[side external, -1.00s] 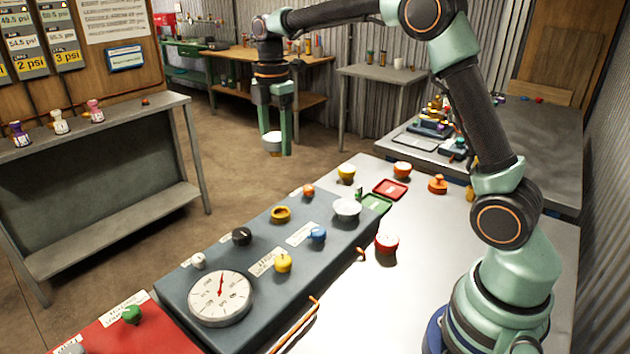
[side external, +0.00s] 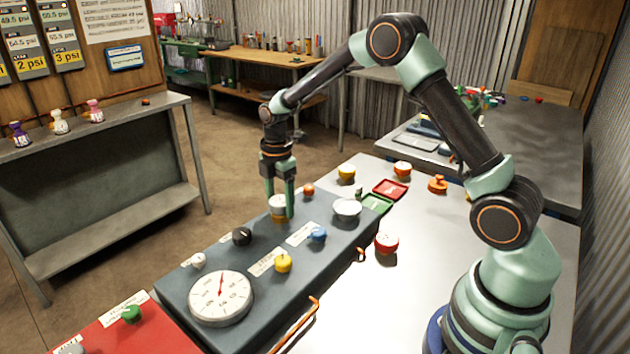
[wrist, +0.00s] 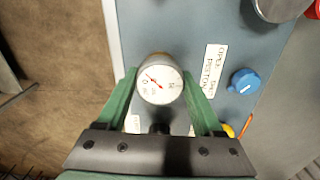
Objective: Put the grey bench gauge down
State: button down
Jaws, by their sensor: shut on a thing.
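The grey bench gauge (side external: 278,203) has a pale body with a white dial; in the wrist view its round face (wrist: 160,88) shows a red needle. My gripper (side external: 280,208) is shut on it, one green finger on each side. The gauge is upright over the blue-grey panel (side external: 335,240), where a brass-coloured ring sits. The gauge and fingers mostly hide that ring, and I cannot tell whether the gauge touches it. In the wrist view my gripper (wrist: 160,78) has the gauge between its fingertips.
On the panel around the gauge are a black knob (side external: 242,236), a blue knob (side external: 317,235), a yellow knob (side external: 283,262), an orange knob (side external: 308,190), a metal bowl (side external: 347,208) and a large dial (side external: 221,297). Red (side external: 390,189) and green (side external: 376,204) trays lie beyond.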

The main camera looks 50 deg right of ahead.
aim_at(280, 201)
jog(key=shift+f, duration=0.1)
jog(key=shift+c, duration=0.2)
grip_release()
jog(key=shift+f, duration=0.1)
notch_tip(280, 201, up, 12)
jog(key=s+a+r+m+t, duration=0.2)
jog(key=s+r+m+t, duration=0.1)
jog(key=s+r+m, duration=0.5)
jog(key=s+a+f+m+t, duration=0.1)
jog(key=s+a+m+t, duration=0.1)
jog(key=s+m, duration=0.7)
jog(key=shift+s+f+t, duration=0.3)
jog(key=shift+s, duration=0.95)
